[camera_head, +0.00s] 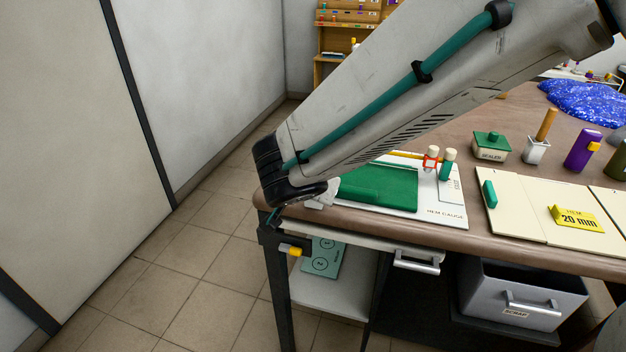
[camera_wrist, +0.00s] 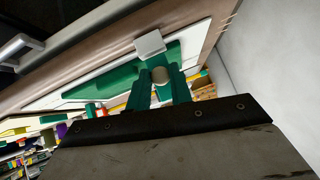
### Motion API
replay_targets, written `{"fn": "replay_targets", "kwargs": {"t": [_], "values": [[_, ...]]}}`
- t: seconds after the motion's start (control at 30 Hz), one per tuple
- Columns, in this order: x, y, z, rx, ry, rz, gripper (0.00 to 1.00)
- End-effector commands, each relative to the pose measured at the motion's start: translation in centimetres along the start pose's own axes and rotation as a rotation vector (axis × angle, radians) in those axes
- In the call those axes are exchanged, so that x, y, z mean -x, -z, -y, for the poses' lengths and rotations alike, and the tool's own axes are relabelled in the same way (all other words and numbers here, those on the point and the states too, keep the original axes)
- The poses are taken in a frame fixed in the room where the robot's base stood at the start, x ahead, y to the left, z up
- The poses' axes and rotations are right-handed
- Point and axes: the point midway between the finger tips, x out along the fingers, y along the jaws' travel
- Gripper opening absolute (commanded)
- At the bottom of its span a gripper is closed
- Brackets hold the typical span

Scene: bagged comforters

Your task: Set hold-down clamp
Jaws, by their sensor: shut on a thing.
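The hem gauge board (camera_head: 440,212) lies at the front left of the table with a green cloth (camera_head: 378,187) on it. In the wrist view the board's white edge and the green cloth (camera_wrist: 115,87) show beyond my gripper. A pale block (camera_wrist: 149,44) is just past the knob, over the cloth's edge. Whether it presses on the cloth I cannot tell. In the head view my arm hides the fingers and the knob.
On the table (camera_head: 494,247) stand a green sealer pot (camera_head: 490,147), a wooden-handled tool (camera_head: 541,136), a purple bottle (camera_head: 583,150) and a yellow 20 mm hem block (camera_head: 577,219). A grey scrap bin (camera_head: 522,295) is below. A wall (camera_head: 205,90) stands to the left.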

Motion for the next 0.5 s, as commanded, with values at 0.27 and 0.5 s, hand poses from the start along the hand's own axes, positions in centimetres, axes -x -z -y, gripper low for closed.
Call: {"fn": "replay_targets", "kwargs": {"t": [0.27,0.5], "values": [[0.11,-1.03,-0.1,0.021,0.028,-0.162,0.0],[0.08,-1.3,-0.2,0.025,0.038,-0.233,0.0]]}}
